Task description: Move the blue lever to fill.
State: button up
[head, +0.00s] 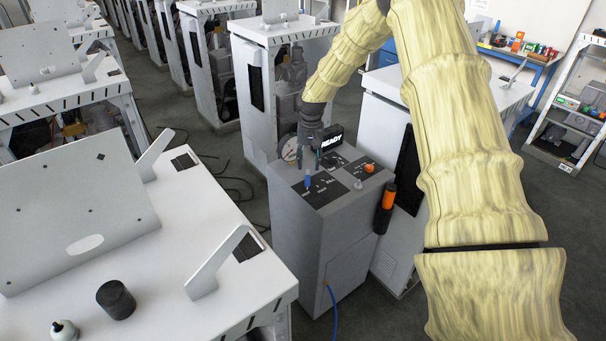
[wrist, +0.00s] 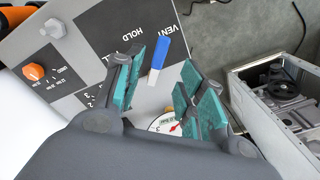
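The blue lever (head: 308,184) stands on the dark labelled panel on top of the grey dispenser cabinet (head: 298,233). In the wrist view the blue lever (wrist: 169,52) has a blue grip and a pale metal stem, and its grip lies beside the word VENT. HOLD is readable farther left; the third label is mostly hidden by a finger. My gripper (head: 308,161) is over the panel, just above the lever. In the wrist view my gripper (wrist: 164,60) is open, with the lever showing between its teal fingertips. I cannot tell whether either finger touches it.
An orange knob (head: 369,168) and a grey knob (wrist: 54,28) sit on the panel. A dial gauge (head: 291,149) and a black READY display (head: 332,140) stand behind the gripper. An orange-and-black cylinder (head: 388,196) hangs on the cabinet's right side. A white workbench (head: 190,262) is at left.

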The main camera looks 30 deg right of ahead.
aim_at(308, 180)
jog(key=f, duration=0.2)
jog(key=w+f+p, duration=0.1)
jog(key=f, duration=0.2)
jog(key=f+p, duration=0.1)
jog(key=f, duration=0.2)
jog(key=shift+w+a, duration=0.15)
jog(key=shift+w, duration=0.1)
jog(key=shift+s+r, duration=0.1)
jog(key=shift+s, duration=0.25)
jog(key=shift+s+r, duration=0.8)
jog(key=shift+s, duration=0.2)
jog(key=shift+c, duration=0.6)
jog(key=shift+s, duration=0.1)
jog(key=c, duration=0.3)
jog(key=shift+w+f, duration=0.35)
jog(key=shift+w, duration=0.05)
jog(key=c, duration=0.3)
jog(key=shift+w+a, duration=0.1)
grip_shut()
jog(key=shift+f, duration=0.1)
